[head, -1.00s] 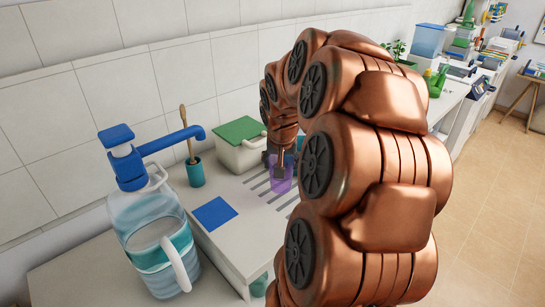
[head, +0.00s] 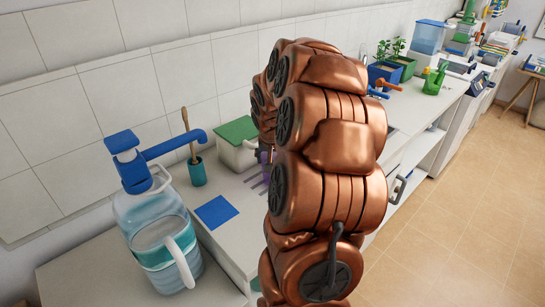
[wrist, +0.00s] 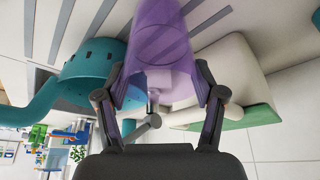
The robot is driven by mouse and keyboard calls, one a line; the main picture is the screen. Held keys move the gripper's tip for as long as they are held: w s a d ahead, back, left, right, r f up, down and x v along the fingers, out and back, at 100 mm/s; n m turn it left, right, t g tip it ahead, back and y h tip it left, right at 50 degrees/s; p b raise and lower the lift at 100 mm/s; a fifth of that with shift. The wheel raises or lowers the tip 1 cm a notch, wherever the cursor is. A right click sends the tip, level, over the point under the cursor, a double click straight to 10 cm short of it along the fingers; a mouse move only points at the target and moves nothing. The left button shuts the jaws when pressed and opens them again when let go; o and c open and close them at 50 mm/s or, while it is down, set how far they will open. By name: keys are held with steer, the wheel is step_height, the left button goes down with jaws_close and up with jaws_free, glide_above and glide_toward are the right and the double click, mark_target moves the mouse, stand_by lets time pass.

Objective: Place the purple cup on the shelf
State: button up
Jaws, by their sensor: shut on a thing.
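The translucent purple cup (wrist: 160,35) fills the top middle of the wrist view. My gripper (wrist: 162,85) is shut on it, with one finger on each side. In the head view only a sliver of the purple cup (head: 263,156) shows beside my copper arm, which hides the gripper. The cup is near the grooved part of the white counter, and I cannot tell its height above it. A white open shelf (head: 428,140) shows under the counter at the right in the head view.
A green-lidded box (head: 236,142) stands against the wall. A teal holder (head: 196,171), a blue square (head: 215,212) and a water jug (head: 160,240) are at left. A perforated teal container (wrist: 90,72) is near the cup. Plants and a green watering can (head: 434,80) stand farther right.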

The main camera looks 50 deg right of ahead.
steer(key=shift+f, duration=0.35)
steer(key=shift+f+b, duration=0.2)
steer(key=shift+b, duration=0.1)
steer(key=o, duration=0.9)
steer(key=shift+o, duration=0.2)
steer(key=shift+r, duration=0.1)
steer(key=shift+r+p, duration=0.15)
steer(key=shift+p, duration=0.2)
steer(key=b+v, duration=0.3)
steer(key=v, duration=0.9)
steer(key=shift+a+b, duration=0.15)
steer(key=shift+b, duration=0.25)
